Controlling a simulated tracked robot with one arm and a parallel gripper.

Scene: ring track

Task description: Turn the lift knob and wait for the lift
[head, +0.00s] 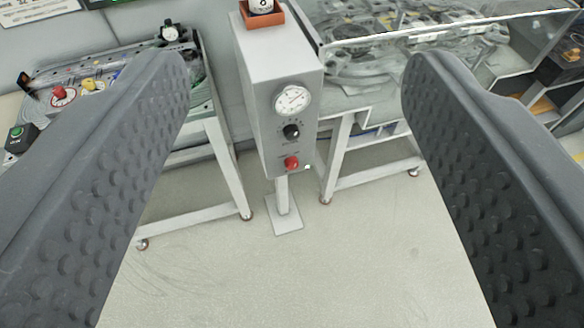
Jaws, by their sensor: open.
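A grey control box (255,75) stands on a post in the upper middle of the head view. Its front carries a round white dial (292,101), a black knob (291,131) below it and a red knob or button (291,162) at the bottom. I cannot tell by the labels which one is the lift knob. My gripper (295,75) is open and empty, with its two dark studded fingers wide apart at left and right. The box appears between the fingers but farther off, and neither finger touches it.
An orange tray (262,17) with a white object sits on the box. A left bench (215,130) holds a panel with red and yellow controls and a green button (17,133). A right table (345,110) bears a clear-covered mechanism. The floor (290,280) in front is clear.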

